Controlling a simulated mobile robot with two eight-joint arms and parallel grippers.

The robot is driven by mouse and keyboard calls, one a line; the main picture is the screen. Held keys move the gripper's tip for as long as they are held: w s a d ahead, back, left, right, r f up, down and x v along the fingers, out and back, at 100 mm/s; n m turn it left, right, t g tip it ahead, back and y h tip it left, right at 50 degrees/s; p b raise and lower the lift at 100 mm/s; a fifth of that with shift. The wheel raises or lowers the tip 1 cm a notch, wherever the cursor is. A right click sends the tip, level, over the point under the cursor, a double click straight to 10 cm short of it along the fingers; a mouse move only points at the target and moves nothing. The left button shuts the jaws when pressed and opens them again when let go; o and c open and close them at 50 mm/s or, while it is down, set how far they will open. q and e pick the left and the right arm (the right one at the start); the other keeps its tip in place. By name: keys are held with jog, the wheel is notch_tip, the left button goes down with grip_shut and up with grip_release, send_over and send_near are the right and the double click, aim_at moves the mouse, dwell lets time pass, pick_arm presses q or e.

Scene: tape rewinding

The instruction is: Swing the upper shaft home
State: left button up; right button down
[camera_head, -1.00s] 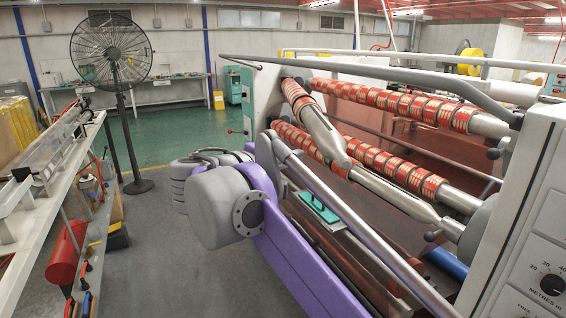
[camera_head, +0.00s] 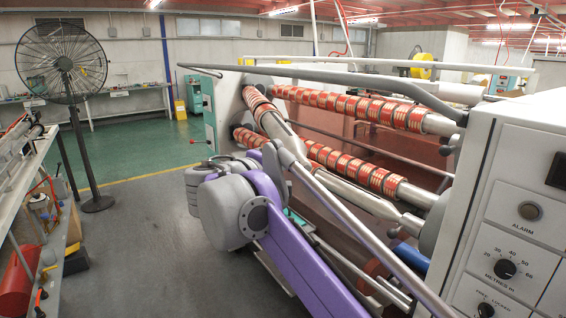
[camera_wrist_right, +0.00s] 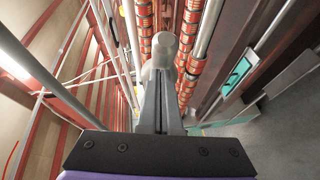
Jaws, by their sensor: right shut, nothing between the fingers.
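A shaft with red tape rolls (camera_head: 257,108), which appears to be the upper shaft, slants down to the right from the left end plate in the head view. Its bare grey part overlaps other grey parts, so I cannot tell exactly where it ends. My right arm (camera_head: 245,215), purple with grey joints, stands in front of the machine; its gripper is hidden there. In the right wrist view my right gripper (camera_wrist_right: 163,85) is shut and empty. A rounded grey knob (camera_wrist_right: 163,47) shows just beyond its tips; contact is unclear. My left gripper is not in view.
Another tape-covered shaft (camera_head: 355,107) spans the back of the machine, with a lower one (camera_head: 385,180) in front. A control cabinet (camera_head: 520,215) bounds the right. A long grey bar (camera_head: 330,75) crosses above. Floor (camera_head: 125,235) is clear at left, beside a fan (camera_head: 62,65).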

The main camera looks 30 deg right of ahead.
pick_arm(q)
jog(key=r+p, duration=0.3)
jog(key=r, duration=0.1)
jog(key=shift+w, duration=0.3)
pick_arm(e)
jog(key=s+d, duration=0.3)
jog(key=d, duration=1.3)
jog(key=s+d, duration=0.3)
jog(key=d, duration=1.3)
jog(key=shift+s+d, duration=0.15)
jog(key=shift+s, duration=0.2)
pick_arm(q)
jog(key=shift+p, duration=0.3)
